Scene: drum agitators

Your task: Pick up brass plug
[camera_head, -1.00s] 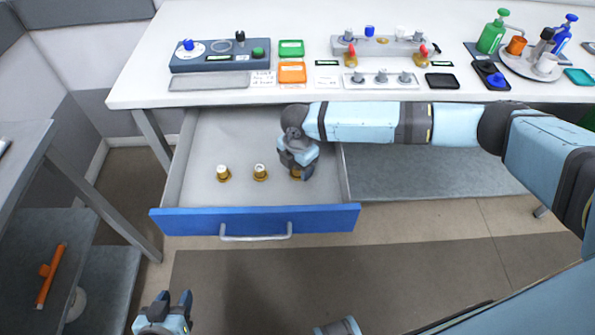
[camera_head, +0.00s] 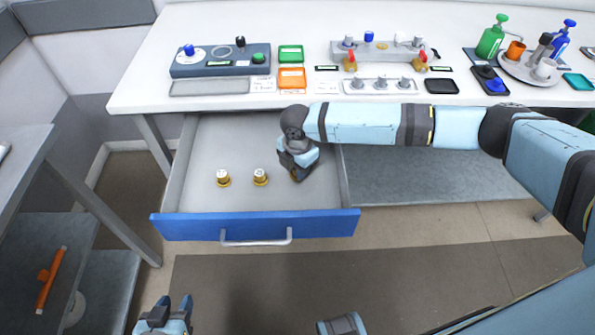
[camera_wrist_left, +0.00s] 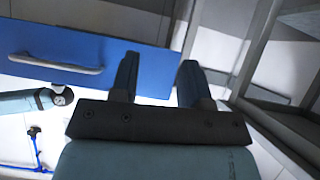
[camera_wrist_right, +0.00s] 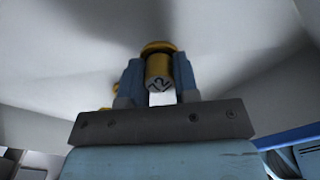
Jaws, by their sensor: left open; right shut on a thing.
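My right gripper (camera_head: 298,172) is in the open drawer, at its right side, pointing down. In the right wrist view it is shut on a brass plug (camera_wrist_right: 158,68) whose end face carries a dark marking like "72". In the head view this plug is mostly hidden by the fingers. Two other brass plugs with pale tops, a left one (camera_head: 223,178) and a middle one (camera_head: 260,177), stand upright on the drawer floor. My left gripper (camera_head: 166,306) is open and empty, low in front of the drawer; it also shows in the left wrist view (camera_wrist_left: 158,82).
The drawer's blue front (camera_head: 190,227) with its grey handle (camera_head: 256,240) closes off the near side. The white table (camera_head: 150,60) above holds trays, fixtures and pump bottles. A grey shelf unit (camera_head: 30,165) stands at the left.

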